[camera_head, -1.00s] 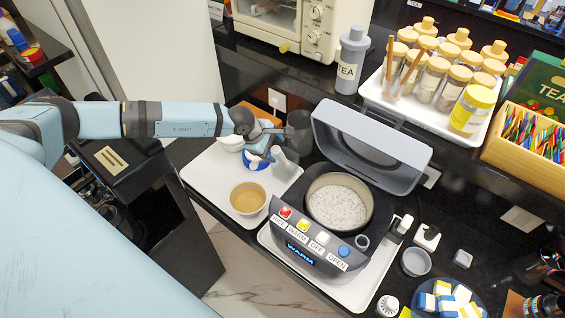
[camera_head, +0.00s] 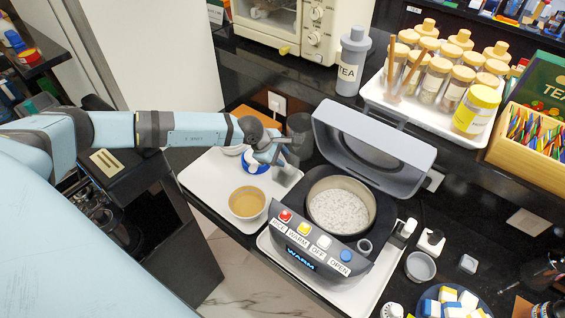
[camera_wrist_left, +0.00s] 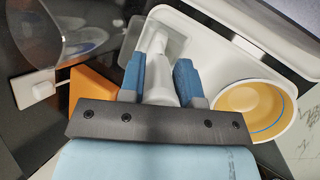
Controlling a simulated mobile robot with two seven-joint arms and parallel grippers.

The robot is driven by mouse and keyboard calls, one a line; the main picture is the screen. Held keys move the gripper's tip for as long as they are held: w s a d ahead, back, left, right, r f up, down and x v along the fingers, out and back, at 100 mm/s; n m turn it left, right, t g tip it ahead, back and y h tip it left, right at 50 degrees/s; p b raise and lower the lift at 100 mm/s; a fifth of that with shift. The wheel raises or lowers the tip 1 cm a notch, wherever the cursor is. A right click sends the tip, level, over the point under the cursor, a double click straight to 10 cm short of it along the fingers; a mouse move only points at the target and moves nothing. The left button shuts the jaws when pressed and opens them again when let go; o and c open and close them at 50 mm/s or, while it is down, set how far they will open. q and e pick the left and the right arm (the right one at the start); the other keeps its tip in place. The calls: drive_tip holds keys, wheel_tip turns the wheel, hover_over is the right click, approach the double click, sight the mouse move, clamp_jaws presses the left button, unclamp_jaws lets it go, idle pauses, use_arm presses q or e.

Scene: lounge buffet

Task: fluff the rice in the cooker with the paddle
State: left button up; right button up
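The open rice cooker (camera_head: 300,245) stands on a white tray, lid tilted back and "WARM" on its display. White rice (camera_head: 340,207) lies in its pot. The white paddle (camera_wrist_left: 160,78) stands handle-up in a pale holder (camera_wrist_left: 168,42) on the left tray. My left gripper (camera_head: 279,153) is at this handle, its blue fingers on either side. The fingers look very close to the handle, but I cannot tell whether they grip it. In the head view the gripper mostly hides the paddle. My right gripper is not in view.
A tan bowl (camera_head: 247,203) sits on the white tray (camera_head: 212,182) left of the cooker. A dark see-through container (camera_head: 299,128) stands just behind the gripper. A "TEA" bottle (camera_head: 352,62) and a jar tray are behind. A small grey bowl (camera_head: 420,266) is at right.

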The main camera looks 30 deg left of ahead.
use_arm(q)
drive_tip(key=shift+c, duration=1.1)
drive_tip(key=shift+r+p, duration=1.3)
drive_tip(key=shift+r, duration=1.2)
